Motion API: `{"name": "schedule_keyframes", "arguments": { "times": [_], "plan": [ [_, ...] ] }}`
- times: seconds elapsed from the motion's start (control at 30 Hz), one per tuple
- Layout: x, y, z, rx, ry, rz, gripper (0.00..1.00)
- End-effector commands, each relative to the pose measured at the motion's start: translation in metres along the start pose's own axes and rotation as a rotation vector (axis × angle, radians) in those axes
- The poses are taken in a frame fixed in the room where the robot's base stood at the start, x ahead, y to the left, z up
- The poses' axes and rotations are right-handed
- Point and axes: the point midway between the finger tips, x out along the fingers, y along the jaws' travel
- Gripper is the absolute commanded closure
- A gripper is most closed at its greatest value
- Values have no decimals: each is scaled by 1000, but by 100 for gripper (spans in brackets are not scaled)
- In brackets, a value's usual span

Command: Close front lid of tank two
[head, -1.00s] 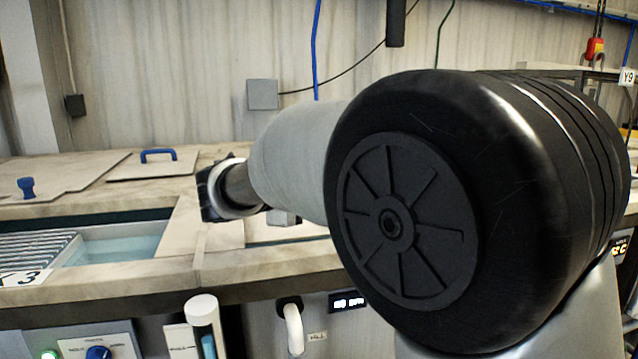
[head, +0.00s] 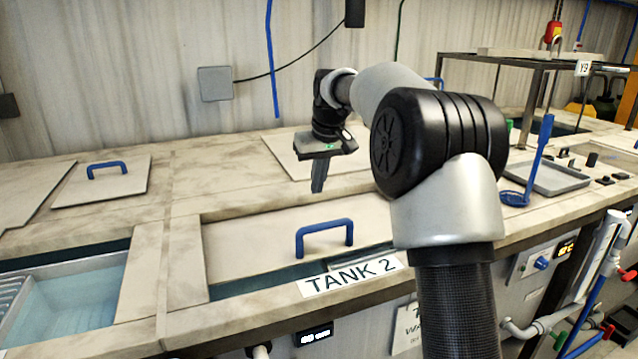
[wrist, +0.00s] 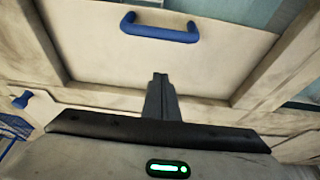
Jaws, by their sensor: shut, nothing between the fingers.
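The front lid (head: 250,240) of tank two is a pale flat panel with a blue bar handle (head: 325,238). It covers most of the front opening; a strip of opening shows at its front edge, behind the TANK 2 label (head: 350,277). My gripper (head: 317,187) points down above the counter, behind the handle and apart from it. Its fingers are together and empty. In the wrist view the lid (wrist: 90,45) and handle (wrist: 160,30) lie beyond my fingertips (wrist: 160,77); whether the fingertips touch the lid is unclear.
Another lid (head: 285,155) lies behind, partly hidden by my arm. An open tank with water (head: 75,295) is at left, with a blue-handled lid (head: 100,185) behind it.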

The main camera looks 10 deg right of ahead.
Motion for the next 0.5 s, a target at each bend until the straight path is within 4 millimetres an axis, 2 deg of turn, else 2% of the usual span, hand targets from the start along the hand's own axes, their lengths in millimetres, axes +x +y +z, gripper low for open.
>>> {"name": "schedule_keyframes", "arguments": {
  "times": [0.03, 0.33, 0.5],
  "plan": [
    [13, 0, 1, 0, -4, -1, 100],
    [78, 0, 2, -1, -5, 0, 100],
    [71, 1, 24, 0, 0, 3, 100]
  ]
}}
